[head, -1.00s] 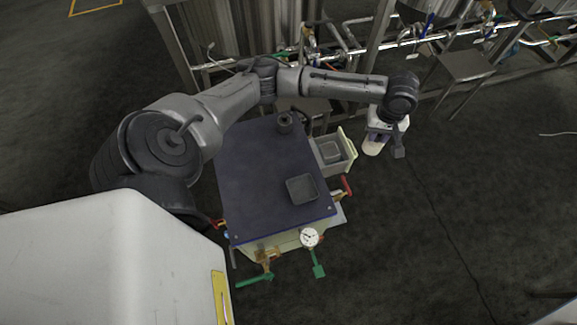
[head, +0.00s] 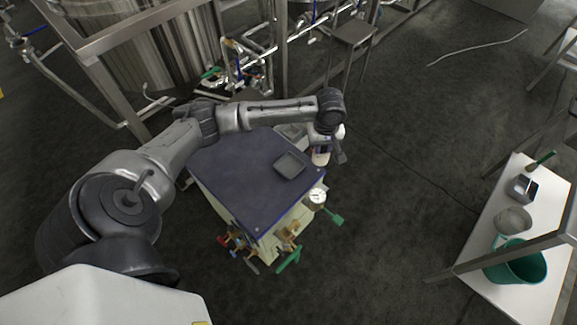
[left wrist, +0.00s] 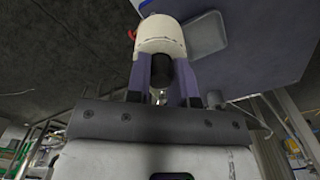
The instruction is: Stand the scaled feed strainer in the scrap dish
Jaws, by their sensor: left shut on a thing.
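My left gripper (head: 323,146) is shut on a pale, cream-ended cylindrical piece, which looks like the feed strainer (head: 320,158). It hangs below the gripper, just off the right edge of the blue-topped cart. In the left wrist view the strainer's cream rounded end (left wrist: 161,37) and dark middle show between the two fingers (left wrist: 163,80). A shallow grey square dish, apparently the scrap dish (head: 290,164), lies empty on the cart top, left of the gripper. It also shows behind the strainer in the left wrist view (left wrist: 206,36). My right gripper is out of view.
The blue cart top (head: 235,175) is mostly clear. An open drawer (head: 292,132) sticks out behind it, partly hidden by my arm. A gauge (head: 317,197) and green-handled valves (head: 288,260) stick out in front. A white bench (head: 490,270) at right bears a teal bucket (head: 528,268).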

